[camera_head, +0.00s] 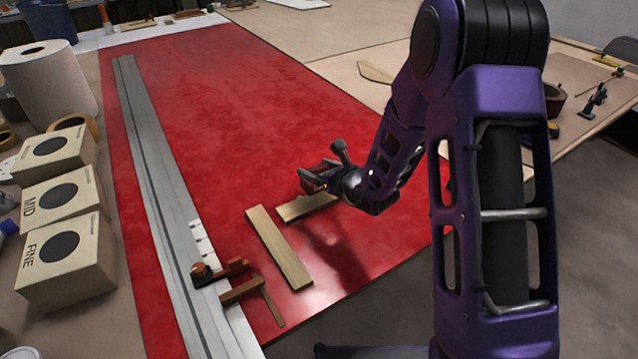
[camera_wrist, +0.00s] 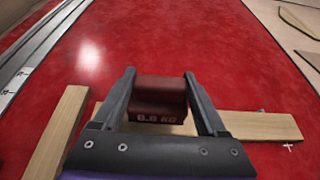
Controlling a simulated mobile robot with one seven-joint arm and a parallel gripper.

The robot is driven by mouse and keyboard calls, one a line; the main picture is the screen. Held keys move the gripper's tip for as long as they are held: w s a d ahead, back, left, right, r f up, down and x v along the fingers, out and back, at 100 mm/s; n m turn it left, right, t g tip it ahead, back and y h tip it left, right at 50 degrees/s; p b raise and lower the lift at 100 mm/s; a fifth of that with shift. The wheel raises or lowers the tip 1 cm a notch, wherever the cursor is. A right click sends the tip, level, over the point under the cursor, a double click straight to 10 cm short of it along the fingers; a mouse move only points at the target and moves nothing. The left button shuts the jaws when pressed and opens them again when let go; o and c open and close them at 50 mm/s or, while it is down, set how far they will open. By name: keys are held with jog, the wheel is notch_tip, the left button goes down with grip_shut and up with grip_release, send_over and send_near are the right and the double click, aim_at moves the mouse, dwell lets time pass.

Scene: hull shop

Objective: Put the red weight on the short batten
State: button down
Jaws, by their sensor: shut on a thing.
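The red weight (camera_wrist: 160,95), a dark red block marked in KG, sits between the two fingers of my gripper (camera_wrist: 162,100) in the wrist view. My gripper is shut on it. In the head view my gripper (camera_head: 318,178) is over the short batten (camera_head: 303,208), a pale wooden strip. In the wrist view this batten (camera_wrist: 262,126) runs behind the weight and gripper, which hide its middle. I cannot tell whether the weight touches it.
A second, longer-looking batten (camera_head: 278,248) lies to the left on the red sheet (camera_head: 220,110). A grey metal rail (camera_head: 150,160) and clamp-like wooden tools (camera_head: 245,290) are farther left. Cartons (camera_head: 65,260) line the left side. The far red surface is clear.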

jog(key=shift+f+b, duration=0.35)
jog(key=shift+f, duration=1.45)
jog(key=shift+f, duration=0.2)
grip_release()
jog(key=shift+r, duration=0.2)
jog(key=p+v, duration=0.1)
jog(key=v, duration=1.1)
jog(key=shift+f, duration=0.15)
